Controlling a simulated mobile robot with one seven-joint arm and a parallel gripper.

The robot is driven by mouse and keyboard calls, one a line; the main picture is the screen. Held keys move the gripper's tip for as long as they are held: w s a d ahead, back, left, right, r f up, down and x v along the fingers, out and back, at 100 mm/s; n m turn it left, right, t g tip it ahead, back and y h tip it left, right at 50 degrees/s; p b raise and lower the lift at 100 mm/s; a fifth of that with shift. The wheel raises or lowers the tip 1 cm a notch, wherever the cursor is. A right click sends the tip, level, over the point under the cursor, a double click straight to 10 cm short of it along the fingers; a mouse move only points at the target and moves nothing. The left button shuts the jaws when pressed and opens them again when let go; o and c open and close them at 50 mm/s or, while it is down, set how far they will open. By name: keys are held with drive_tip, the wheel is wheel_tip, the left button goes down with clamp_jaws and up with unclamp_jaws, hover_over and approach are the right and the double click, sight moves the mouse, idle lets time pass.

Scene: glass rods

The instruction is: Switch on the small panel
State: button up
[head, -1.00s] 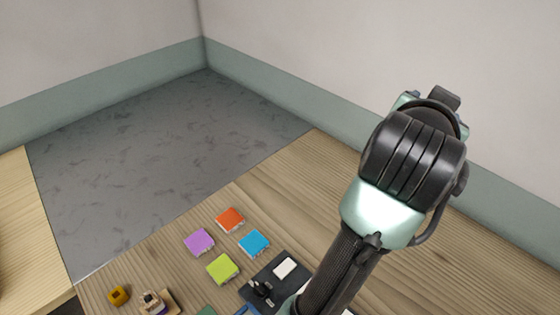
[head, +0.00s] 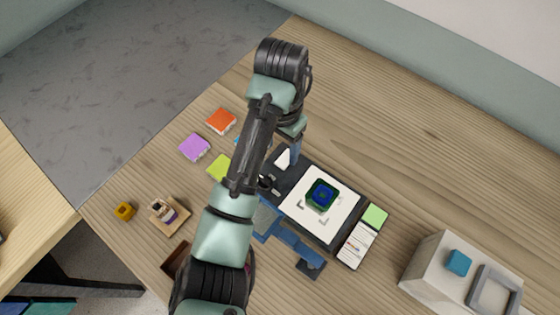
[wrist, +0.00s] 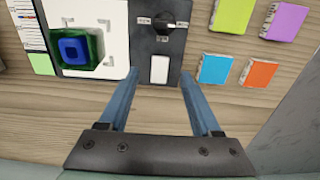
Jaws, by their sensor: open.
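A dark base unit (wrist: 146,58) carries a black knob (wrist: 168,24) with small labels around it and a small white panel (wrist: 159,69). In the head view the small panel (head: 283,158) is partly covered by my arm. A large white panel (head: 317,223) sits beside it with a green and blue block (head: 322,195) on it. I cannot tell whether the small panel is lit. My gripper (wrist: 160,75) is open and empty, its blue fingertips on either side of the small panel's near end in the wrist view. The knob (head: 268,185) stands clear of the fingers.
Orange (head: 222,121), purple (head: 194,147) and lime (head: 218,167) blocks lie left of the unit, with a blue one (wrist: 215,69) near. A white box (head: 430,265) stands right. The table behind is clear.

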sight(281, 164)
drive_tip(key=shift+f, duration=2.8)
clamp_jaws()
